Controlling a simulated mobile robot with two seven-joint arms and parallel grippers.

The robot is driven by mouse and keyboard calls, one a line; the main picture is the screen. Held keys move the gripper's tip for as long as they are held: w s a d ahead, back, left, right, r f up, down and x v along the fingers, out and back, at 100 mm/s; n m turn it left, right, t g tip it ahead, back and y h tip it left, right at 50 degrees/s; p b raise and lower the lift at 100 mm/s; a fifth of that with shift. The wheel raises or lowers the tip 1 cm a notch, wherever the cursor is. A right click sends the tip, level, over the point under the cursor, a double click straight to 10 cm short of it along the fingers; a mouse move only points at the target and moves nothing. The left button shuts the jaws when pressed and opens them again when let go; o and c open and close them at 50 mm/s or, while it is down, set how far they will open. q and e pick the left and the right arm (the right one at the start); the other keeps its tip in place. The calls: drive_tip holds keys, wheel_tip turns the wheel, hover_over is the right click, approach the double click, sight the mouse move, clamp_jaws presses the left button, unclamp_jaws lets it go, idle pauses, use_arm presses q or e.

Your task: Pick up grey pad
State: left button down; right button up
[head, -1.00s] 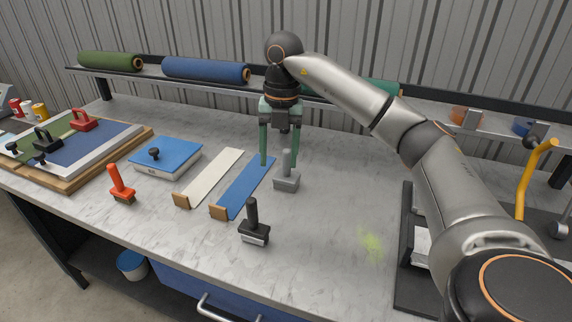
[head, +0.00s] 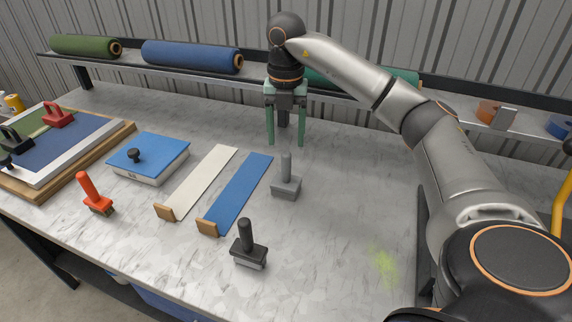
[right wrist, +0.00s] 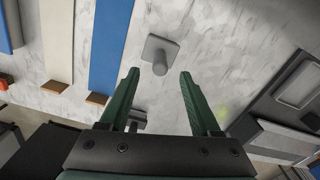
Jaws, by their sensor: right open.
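The grey pad (head: 287,188), a flat square base with an upright round handle, stands on the marbled bench right of the blue strip. My right gripper (head: 286,142) points down, open and empty, and its fingertips appear beyond and above the pad in the head view. In the right wrist view, the grey pad (right wrist: 157,50) lies just ahead of the open fingertips (right wrist: 159,72), roughly centred between them and not touched. My left gripper is in neither view.
A black-handled pad (head: 248,250) stands nearer, with a blue strip (head: 238,192) and a white strip (head: 200,182) to the left. An orange-handled brush (head: 95,195) and a blue-topped block (head: 150,155) are farther left. A shelf of rolls (head: 190,57) runs behind.

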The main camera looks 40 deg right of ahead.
sight(286, 164)
wheel_tip(286, 164, down, 8)
drive_tip(key=shift+s+a+f, duration=0.1)
drive_tip(key=shift+f, duration=0.1)
clamp_jaws()
idle(0.7)
